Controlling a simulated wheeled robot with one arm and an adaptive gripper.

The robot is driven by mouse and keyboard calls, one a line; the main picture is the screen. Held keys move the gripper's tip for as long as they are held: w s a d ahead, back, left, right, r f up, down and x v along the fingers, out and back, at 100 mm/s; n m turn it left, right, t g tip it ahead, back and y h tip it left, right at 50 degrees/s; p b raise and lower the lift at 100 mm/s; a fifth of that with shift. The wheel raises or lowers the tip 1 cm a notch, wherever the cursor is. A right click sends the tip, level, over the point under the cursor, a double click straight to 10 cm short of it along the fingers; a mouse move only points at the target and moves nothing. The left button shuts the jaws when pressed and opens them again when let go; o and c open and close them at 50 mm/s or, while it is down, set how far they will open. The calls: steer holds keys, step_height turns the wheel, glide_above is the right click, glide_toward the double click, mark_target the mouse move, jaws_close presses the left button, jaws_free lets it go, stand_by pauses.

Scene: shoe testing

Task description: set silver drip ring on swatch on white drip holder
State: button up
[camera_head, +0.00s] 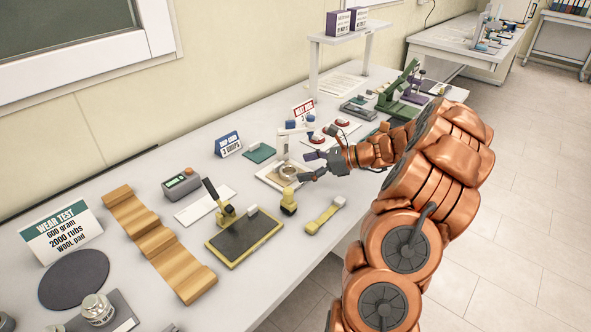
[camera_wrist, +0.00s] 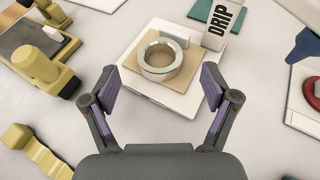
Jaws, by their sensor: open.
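A silver ring (camera_wrist: 160,60) sits on a tan swatch (camera_wrist: 187,76) on a white holder (camera_wrist: 167,100), near the middle of the wrist view. An upright white post marked DRIP (camera_wrist: 221,22) rises at the holder's back right. In the head view the ring (camera_head: 288,172) and holder (camera_head: 266,178) are small, at the centre of the bench. My gripper (camera_wrist: 160,88) is open, its two purple-padded fingers spread on the near side of the ring, with nothing between them. In the head view my gripper (camera_head: 306,166) is just right of the ring.
A yellow clamp tool (camera_wrist: 38,66) and black pad stand left, with a yellow bar (camera_wrist: 35,150) nearer. A red button device (camera_wrist: 312,90) is at right. A green pad (camera_head: 259,153) lies behind the holder. The bench just in front of the holder is clear.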

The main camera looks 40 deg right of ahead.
steer(key=v, duration=0.8)
stand_by(0.4)
